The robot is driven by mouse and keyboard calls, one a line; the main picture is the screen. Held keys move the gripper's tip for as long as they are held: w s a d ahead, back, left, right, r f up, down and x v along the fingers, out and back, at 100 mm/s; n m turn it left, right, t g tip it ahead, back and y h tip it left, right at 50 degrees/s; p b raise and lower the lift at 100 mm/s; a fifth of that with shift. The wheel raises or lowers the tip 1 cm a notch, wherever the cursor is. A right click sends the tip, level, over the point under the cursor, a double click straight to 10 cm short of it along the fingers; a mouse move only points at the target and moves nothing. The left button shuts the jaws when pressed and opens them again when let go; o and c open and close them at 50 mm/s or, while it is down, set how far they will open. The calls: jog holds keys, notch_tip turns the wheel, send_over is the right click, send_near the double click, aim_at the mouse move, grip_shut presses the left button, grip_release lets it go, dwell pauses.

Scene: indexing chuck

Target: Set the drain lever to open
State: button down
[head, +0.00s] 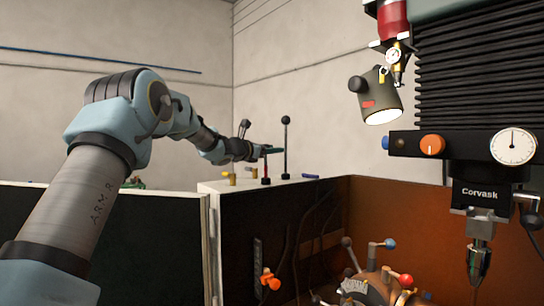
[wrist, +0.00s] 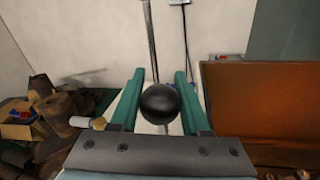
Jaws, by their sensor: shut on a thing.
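My gripper (head: 272,150) is at the end of my outstretched arm, over the pale top of a cabinet. In the wrist view its two green fingers (wrist: 159,78) stand on either side of a round black knob (wrist: 167,104) and are shut on it. In the head view a short lever with a red stem (head: 265,170) stands upright right under the fingers. A taller black lever with a ball top (head: 286,145) stands just to its right. No label is readable, so I cannot tell which is the drain lever.
Small yellow fittings (head: 232,179) and a blue handle (head: 311,177) sit on the cabinet top (head: 212,187). A brown-walled enclosure (head: 385,205) holds several coloured-knob levers. A lamp (head: 380,98) and machine head (head: 480,195) hang at right.

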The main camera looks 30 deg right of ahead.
jog(key=shift+r, duration=0.45)
jog(key=c, duration=0.7)
grip_release()
jog(key=o, duration=0.3)
jog(key=shift+f, duration=0.2)
jog(key=shift+b+v, duration=2.7)
jog(key=shift+v, duration=2.7)
